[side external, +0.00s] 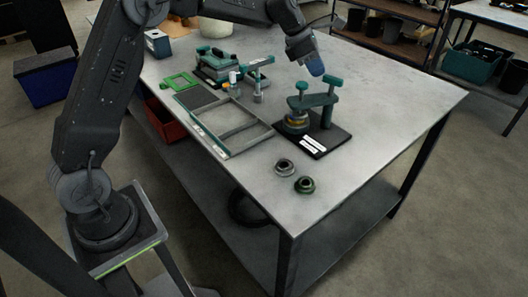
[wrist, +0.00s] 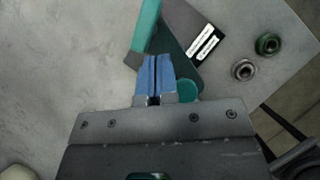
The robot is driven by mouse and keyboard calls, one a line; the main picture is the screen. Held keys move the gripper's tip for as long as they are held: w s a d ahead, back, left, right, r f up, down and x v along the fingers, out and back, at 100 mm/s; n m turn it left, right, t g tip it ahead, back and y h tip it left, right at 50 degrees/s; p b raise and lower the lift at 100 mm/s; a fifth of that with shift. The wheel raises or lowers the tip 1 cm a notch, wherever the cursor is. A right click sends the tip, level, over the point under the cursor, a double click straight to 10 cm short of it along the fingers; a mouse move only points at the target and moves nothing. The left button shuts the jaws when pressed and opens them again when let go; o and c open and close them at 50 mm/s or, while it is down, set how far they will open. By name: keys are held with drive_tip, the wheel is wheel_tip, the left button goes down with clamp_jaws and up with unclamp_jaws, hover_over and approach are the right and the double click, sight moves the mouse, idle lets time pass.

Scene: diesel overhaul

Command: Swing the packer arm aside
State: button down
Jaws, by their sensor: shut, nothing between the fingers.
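A teal swing arm (side external: 318,100), which appears to be the packer arm, stands on a black base plate (side external: 325,140) with white labels. It carries upright teal handles, and a brass-coloured round part (side external: 296,122) sits below its left end. My gripper (side external: 316,68) is above and behind this fixture, its blue fingertips close together. In the wrist view, the shut fingers (wrist: 155,78) overlap the fixture, with a teal bar (wrist: 146,28) beyond them and a round teal knob (wrist: 187,90) to their right. They look apart from the handles in the side view; exact clearance cannot be told.
Two small rings (side external: 285,167) (side external: 305,185) lie near the table's front corner. An open frame tray (side external: 225,120) lies left of the fixture, with a green frame (side external: 180,81) and another teal device (side external: 215,65) behind. The right part of the tabletop (side external: 400,100) is clear.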

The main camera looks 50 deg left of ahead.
drive_tip(key=shift+r, duration=2.35)
wheel_tip(320, 180, up, 4)
drive_tip(key=shift+f, duration=0.1)
